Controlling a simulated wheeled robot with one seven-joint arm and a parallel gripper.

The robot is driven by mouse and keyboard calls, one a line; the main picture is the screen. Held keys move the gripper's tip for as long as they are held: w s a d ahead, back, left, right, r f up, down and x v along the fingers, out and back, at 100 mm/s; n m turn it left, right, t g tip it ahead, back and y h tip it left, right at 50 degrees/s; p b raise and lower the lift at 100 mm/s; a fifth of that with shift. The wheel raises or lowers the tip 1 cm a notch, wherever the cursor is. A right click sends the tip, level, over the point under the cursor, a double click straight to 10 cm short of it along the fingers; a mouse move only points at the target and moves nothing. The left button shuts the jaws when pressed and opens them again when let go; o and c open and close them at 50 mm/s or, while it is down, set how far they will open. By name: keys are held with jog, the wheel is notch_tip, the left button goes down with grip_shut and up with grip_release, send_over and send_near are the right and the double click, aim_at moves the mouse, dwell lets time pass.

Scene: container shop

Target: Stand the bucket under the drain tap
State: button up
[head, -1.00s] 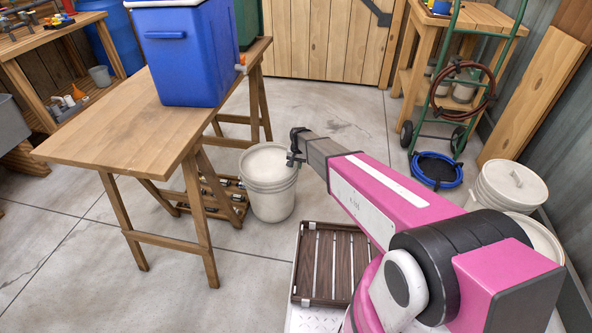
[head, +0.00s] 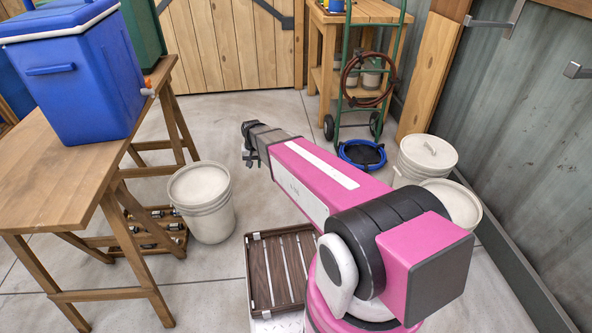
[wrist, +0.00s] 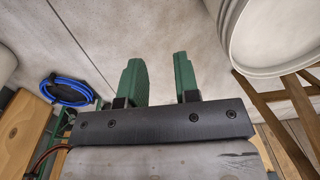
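A white bucket (head: 203,212) with a pale, closed-looking top stands upright on the floor, right of the wooden table (head: 75,170). It also shows at the upper right of the wrist view (wrist: 275,42). A blue cooler (head: 85,85) stands on the table. Its small drain tap (head: 148,92), white with orange, sticks out past the table's right edge. The bucket stands in front of the tap and to its right in the picture. My gripper (head: 250,158) is right of the bucket, apart from it. In the wrist view its green fingers (wrist: 157,68) are apart with nothing between them.
A low shelf with dark bottles (head: 160,225) sits under the table, left of the bucket. A slatted dark crate (head: 262,275) is in front. Two white lidded buckets (head: 428,155), a coiled blue hose (head: 362,155) and a green hand truck (head: 340,90) stand right. Floor behind is clear.

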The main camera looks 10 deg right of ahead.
jog(key=s+d+r, duration=0.4)
jog(key=s+d, duration=0.4)
jog(key=s+d+r, duration=0.4)
jog(key=s+d, duration=0.5)
jog(key=shift+n+h, duration=0.3)
